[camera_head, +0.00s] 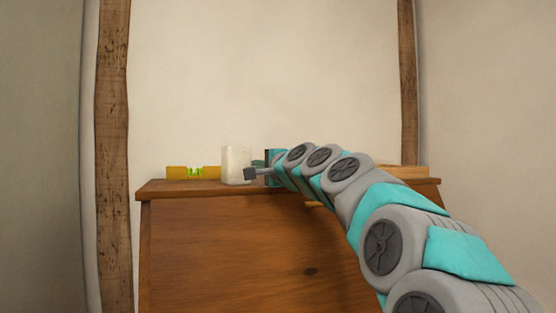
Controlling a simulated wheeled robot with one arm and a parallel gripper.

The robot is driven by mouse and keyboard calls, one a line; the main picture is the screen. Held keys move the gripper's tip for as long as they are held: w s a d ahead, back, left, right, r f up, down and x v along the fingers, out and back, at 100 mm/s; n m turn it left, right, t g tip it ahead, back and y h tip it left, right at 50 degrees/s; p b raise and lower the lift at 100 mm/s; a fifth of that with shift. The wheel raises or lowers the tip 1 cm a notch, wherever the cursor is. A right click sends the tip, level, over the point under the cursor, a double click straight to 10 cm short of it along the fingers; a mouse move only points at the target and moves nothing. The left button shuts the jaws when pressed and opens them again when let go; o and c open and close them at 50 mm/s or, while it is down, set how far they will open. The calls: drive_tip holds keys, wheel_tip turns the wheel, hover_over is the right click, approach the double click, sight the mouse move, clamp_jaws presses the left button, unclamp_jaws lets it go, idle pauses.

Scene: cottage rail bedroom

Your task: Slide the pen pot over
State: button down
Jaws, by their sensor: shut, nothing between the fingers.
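The pen pot (236,165) is a pale, cream-white upright pot on top of a wooden cabinet (230,245), left of the middle. It looks empty from here, but its inside is hidden. My gripper (250,174) is shut and empty at the pot's right side, low near the cabinet top. Its dark fingertips overlap the pot's right edge in the picture; I cannot tell whether they touch it. My arm reaches in from the lower right and hides part of the cabinet top.
A yellow spirit level (193,172) with a green vial lies left of the pot. A light wooden object (403,171) lies at the right end of the cabinet top, partly behind my arm. A plain wall stands behind, with timber posts (112,150) at both sides.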

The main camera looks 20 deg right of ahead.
drive_tip(key=shift+a, duration=1.15)
drive_tip(key=shift+d, duration=0.15)
